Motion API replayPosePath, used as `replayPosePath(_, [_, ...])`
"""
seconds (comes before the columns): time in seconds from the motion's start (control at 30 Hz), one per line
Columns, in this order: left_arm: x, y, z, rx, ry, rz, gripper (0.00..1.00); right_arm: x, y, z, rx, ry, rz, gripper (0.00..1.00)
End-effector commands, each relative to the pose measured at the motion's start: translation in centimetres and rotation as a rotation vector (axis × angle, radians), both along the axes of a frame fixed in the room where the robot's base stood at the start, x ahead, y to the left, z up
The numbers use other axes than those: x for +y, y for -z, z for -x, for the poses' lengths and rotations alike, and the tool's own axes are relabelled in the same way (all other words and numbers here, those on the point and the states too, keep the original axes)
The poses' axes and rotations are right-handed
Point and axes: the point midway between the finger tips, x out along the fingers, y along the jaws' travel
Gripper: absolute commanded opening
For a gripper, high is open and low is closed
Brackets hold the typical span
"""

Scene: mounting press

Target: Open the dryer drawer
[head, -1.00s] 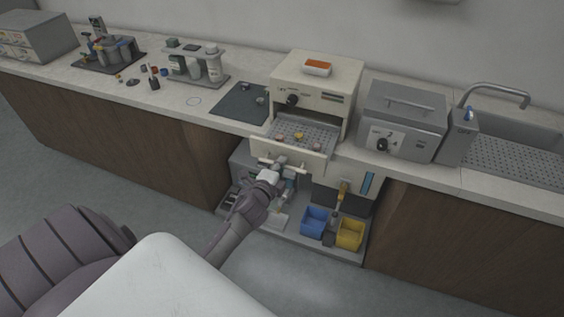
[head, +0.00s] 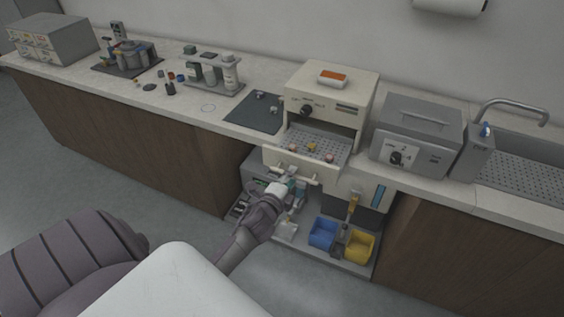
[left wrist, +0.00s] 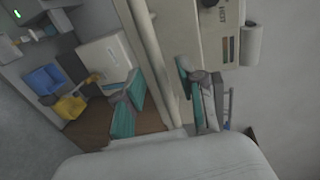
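The cream dryer (head: 352,82) stands on the counter. Its drawer (head: 318,139) is pulled out, showing a perforated tray with several small pieces on it. The bar handle (head: 296,173) runs across the drawer front. My left gripper (head: 293,187) is just below and in front of the handle. In the left wrist view the fingers of my left gripper (left wrist: 163,95) are spread, with teal pads, and the pale bar (left wrist: 154,50) shows between them. I cannot tell if they touch it. My right gripper is not in view.
A grey box appliance (head: 418,134) and a sink (head: 525,172) are to the right. Below the drawer are a blue bin (head: 322,236) and a yellow bin (head: 359,246).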

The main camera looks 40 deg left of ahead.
Motion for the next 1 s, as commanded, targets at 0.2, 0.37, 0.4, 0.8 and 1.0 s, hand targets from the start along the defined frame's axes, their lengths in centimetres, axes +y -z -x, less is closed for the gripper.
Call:
replayPosePath(0.2, [-1.2, -0.8, 4.7, 0.002, 0.000, 0.003, 0.39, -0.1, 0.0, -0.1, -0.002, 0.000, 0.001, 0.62])
replayPosePath(0.37, [-1.8, -1.4, 7.6, 0.003, -0.001, 0.002, 0.39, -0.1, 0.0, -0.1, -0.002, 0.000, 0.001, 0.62])
replayPosePath(0.4, [-1.9, -1.5, 8.1, 0.003, -0.001, 0.002, 0.39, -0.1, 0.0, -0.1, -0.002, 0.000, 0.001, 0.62])
replayPosePath(0.8, [-2.3, -2.0, 9.7, 0.001, -0.001, 0.001, 0.39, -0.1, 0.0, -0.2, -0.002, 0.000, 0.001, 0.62])
replayPosePath(1.0, [-2.3, -2.0, 9.7, 0.001, -0.001, 0.000, 0.39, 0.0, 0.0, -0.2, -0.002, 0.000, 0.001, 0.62])
